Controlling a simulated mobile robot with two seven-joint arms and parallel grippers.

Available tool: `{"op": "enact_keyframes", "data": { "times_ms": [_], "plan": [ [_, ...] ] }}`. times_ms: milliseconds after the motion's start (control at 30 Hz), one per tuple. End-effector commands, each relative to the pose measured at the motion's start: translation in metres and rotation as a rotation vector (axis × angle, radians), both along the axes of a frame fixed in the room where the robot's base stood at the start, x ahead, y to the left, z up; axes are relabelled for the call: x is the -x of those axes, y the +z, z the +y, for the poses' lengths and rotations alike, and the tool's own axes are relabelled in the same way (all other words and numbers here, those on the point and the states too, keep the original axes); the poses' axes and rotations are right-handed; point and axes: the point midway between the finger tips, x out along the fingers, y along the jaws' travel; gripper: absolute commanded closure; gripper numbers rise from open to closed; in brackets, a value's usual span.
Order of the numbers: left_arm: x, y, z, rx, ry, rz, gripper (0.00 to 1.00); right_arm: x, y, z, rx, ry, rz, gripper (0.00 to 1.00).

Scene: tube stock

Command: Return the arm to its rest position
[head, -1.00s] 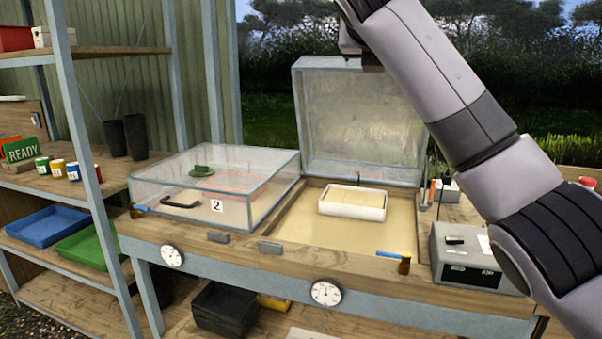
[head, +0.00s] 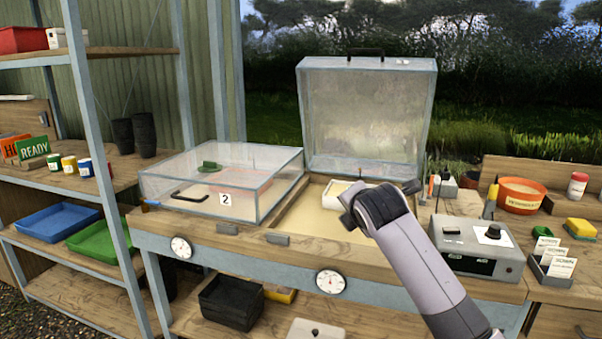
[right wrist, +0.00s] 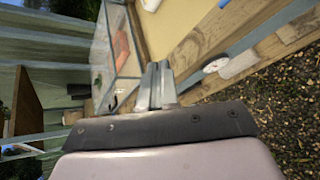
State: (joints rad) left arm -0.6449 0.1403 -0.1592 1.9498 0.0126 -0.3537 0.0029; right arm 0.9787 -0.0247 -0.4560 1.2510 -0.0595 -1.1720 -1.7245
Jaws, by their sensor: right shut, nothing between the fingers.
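My right arm (head: 425,255) comes in from the lower right in the head view and hangs over the front of the open bench box. Its gripper is hidden in the head view behind the arm's end. In the right wrist view my right gripper (right wrist: 157,85) shows its two fingers together, shut and empty, near the box edge. My left gripper is not in any view.
The right-hand clear lid (head: 365,115) stands open over a sand bed with a white tray (head: 340,190). The left lid (head: 225,180), marked 2, is closed. A grey control box (head: 476,245) stands to the right. Shelves (head: 85,185) stand at the left.

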Motion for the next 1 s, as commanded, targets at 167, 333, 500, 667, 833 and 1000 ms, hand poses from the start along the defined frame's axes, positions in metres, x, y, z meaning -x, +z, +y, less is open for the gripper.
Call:
{"op": "enact_keyframes", "data": {
  "times_ms": [167, 333, 500, 667, 833, 1000],
  "plan": [
    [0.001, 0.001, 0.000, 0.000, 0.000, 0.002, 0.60, 0.026, -0.089, -0.004, -0.279, -0.084, 0.057, 1.00],
    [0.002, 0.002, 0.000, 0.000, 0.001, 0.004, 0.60, 0.063, -0.160, -0.011, -0.540, -0.191, 0.108, 1.00],
    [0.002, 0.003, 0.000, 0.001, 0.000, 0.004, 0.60, 0.110, -0.222, -0.021, -0.789, -0.319, 0.158, 1.00],
    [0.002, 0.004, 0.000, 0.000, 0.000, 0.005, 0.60, 0.161, -0.270, -0.033, -1.011, -0.453, 0.199, 1.00],
    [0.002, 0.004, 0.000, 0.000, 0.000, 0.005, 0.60, 0.222, -0.309, -0.047, -1.237, -0.607, 0.235, 1.00],
    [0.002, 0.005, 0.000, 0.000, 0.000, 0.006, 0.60, 0.286, -0.335, -0.063, -1.448, -0.767, 0.259, 1.00]
  ]
}}
